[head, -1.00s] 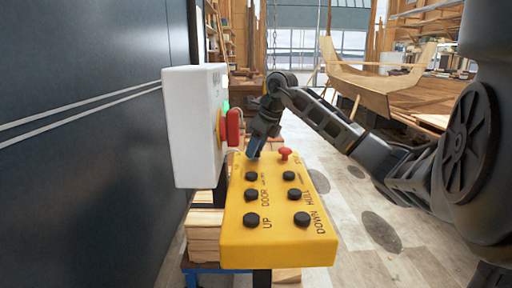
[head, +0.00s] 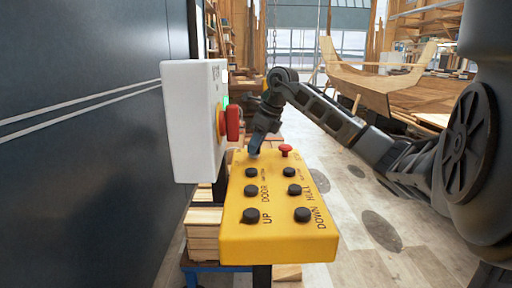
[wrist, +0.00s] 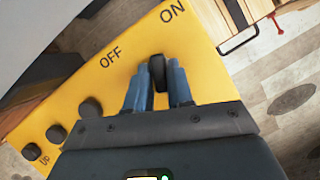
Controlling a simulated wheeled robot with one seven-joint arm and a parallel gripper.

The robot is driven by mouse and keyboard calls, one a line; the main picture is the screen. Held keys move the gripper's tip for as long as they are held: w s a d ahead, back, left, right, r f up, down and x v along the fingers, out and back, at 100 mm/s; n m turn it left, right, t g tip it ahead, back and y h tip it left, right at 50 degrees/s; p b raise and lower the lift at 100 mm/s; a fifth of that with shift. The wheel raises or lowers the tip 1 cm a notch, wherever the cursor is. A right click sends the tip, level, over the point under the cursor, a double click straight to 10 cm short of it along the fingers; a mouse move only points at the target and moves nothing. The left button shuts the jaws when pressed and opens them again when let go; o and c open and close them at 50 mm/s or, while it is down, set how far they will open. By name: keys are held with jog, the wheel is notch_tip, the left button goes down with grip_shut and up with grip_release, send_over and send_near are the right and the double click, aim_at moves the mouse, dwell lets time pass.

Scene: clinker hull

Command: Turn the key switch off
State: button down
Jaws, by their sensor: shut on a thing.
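The yellow control panel (head: 278,235) stands in front of me with black buttons and a red mushroom button (head: 285,150). In the wrist view, the black key switch (wrist: 157,68) sits on the yellow face near the printed words OFF and ON. My gripper (wrist: 158,88) has its two blue fingers on either side of the key switch and is shut on it. In the head view, my gripper (head: 255,148) reaches down to the far left end of the panel, where the key switch is hidden. I cannot tell which word the switch points to.
A white box (head: 193,120) with a red knob (head: 232,123) stands close at the left of the panel, beside a dark wall (head: 80,150). A wooden boat hull (head: 385,85) is at the back right. The floor right of the panel is clear.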

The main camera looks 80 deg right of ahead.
jog(key=n+y+b, duration=0.1)
jog(key=n+b, duration=0.1)
jog(key=n+y+b, duration=0.1)
jog(key=n+b, duration=0.1)
jog(key=n, duration=0.1)
jog(key=shift+d+f, duration=0.1)
jog(key=shift+d, duration=0.1)
jog(key=n+y+b, duration=0.1)
jog(key=n, duration=0.1)
jog(key=n+g+b, duration=0.1)
jog(key=n, duration=0.2)
jog(key=shift+w+d+n+y, duration=0.1)
jog(key=shift+w+n+y, duration=0.05)
jog(key=shift+n+y, duration=0.2)
jog(key=c, duration=1.1)
grip_release()
jog(key=shift+v, duration=4.05)
jog(key=shift+w, duration=0.15)
